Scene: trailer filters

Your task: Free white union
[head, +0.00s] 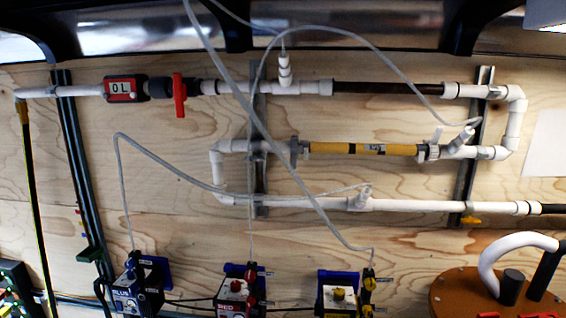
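The plumbing is fixed to a plywood wall. A yellow filter tube (365,149) lies level in the middle run. A white ribbed fitting (433,151), which looks like a union, sits at its right end and joins it to the white pipe. A greyer fitting (299,151) sits at its left end. Both fittings appear joined to the tube; I cannot tell how tight they are. A dark brown filter tube (388,89) lies in the upper run. Neither of my grippers is in view.
A red valve handle (180,95) and a flow meter (125,89) sit at upper left. Thin grey hoses cross the pipes down to a blue pump (135,290), a red pump (240,290) and a yellow pump (340,292). A brown round lid (460,293) is at lower right.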

